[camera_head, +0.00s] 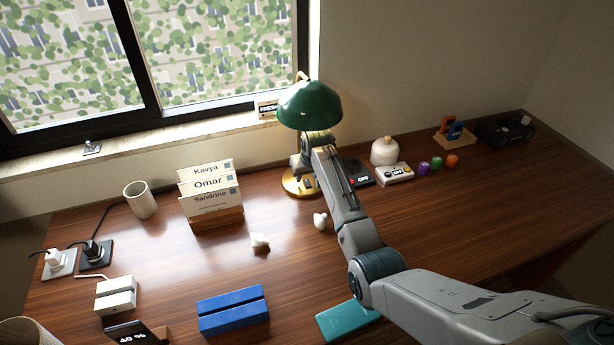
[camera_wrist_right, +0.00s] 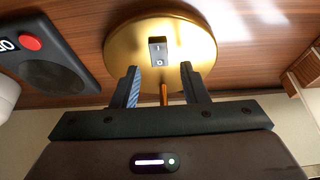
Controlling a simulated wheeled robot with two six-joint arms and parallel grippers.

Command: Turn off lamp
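The desk lamp has a green shade (camera_head: 310,104) and a round brass base (camera_head: 289,184) on the wooden desk. In the right wrist view the base (camera_wrist_right: 116,48) carries a small grey rocker switch (camera_wrist_right: 158,51) marked I and O. I cannot tell which side is pressed. My right gripper (camera_wrist_right: 159,70) is open and empty, its two fingertips apart and just short of the switch. A thin brass stem (camera_wrist_right: 163,94) shows between the fingers. In the head view my right gripper (camera_head: 306,160) is under the shade, partly hiding the base. My left gripper is not in view.
A dark device with a red button (camera_wrist_right: 30,42) lies close beside the base. Name cards (camera_head: 209,190) stand left of the lamp; a white round jar (camera_head: 384,151) is to its right. Crumpled white bits (camera_head: 260,241) lie in front. The window is behind.

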